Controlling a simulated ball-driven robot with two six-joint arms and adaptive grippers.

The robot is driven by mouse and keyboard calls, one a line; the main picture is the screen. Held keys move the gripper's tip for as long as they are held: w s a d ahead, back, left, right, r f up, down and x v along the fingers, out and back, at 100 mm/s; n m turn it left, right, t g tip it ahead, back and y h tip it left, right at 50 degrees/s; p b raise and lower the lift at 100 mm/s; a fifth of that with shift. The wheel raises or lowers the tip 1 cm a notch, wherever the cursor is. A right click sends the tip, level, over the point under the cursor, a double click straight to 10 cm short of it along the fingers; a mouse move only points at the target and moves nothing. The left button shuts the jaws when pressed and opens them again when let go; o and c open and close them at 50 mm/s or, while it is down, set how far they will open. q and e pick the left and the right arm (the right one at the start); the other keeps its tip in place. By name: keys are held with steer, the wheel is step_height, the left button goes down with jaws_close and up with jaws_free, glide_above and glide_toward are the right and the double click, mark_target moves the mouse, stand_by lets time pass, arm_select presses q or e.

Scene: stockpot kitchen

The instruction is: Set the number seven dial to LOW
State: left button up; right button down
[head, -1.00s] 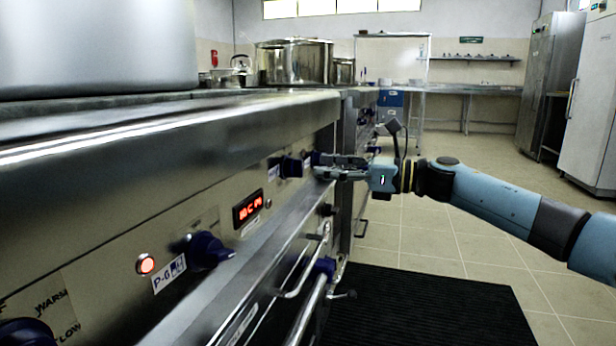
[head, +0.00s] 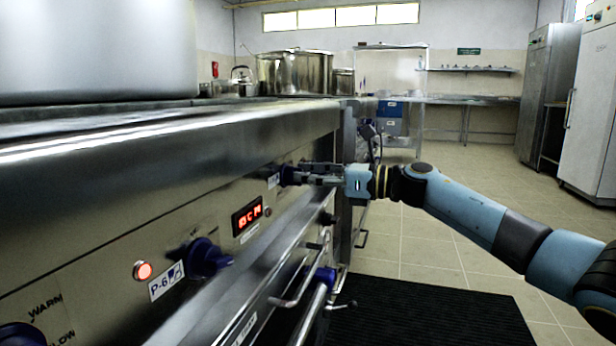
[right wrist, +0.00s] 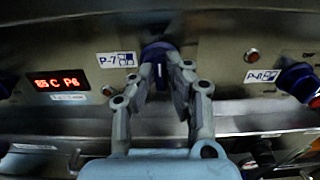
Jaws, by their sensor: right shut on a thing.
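The number seven dial (right wrist: 158,52) is a dark blue knob right of the P-7 label (right wrist: 116,60) in the right wrist view. In the head view the dial (head: 289,175) shows at the far part of the stove's front panel. My right gripper (right wrist: 160,72) is shut on this dial, one finger on each side of its grip. In the head view the right gripper (head: 303,175) reaches it from the right. The dial's LOW marking and its exact pointer angle cannot be made out. My left gripper is not in view.
A red display (head: 247,216), a lit red lamp (head: 142,271) and the P-6 dial (head: 207,257) are nearer on the panel. The P-8 dial (right wrist: 298,82) is right of my gripper. Oven handles (head: 305,305) stick out below. The floor right of the stove is open.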

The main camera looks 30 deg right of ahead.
stand_by(0.3)
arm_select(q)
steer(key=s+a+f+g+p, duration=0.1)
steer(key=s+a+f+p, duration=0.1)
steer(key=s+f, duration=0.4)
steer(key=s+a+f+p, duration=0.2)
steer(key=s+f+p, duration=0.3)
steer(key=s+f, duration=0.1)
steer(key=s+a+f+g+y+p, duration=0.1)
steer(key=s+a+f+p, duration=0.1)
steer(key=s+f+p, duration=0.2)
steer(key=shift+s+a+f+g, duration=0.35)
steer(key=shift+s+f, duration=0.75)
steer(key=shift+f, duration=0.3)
arm_select(e)
steer(key=shift+w+d+f+m, duration=0.1)
steer(key=shift+f+m, duration=0.05)
steer(key=shift+m, duration=5.35)
steer(key=shift+d+f+m, duration=0.1)
steer(key=shift+m, duration=5.4)
steer(key=c, duration=1.4)
jaws_free()
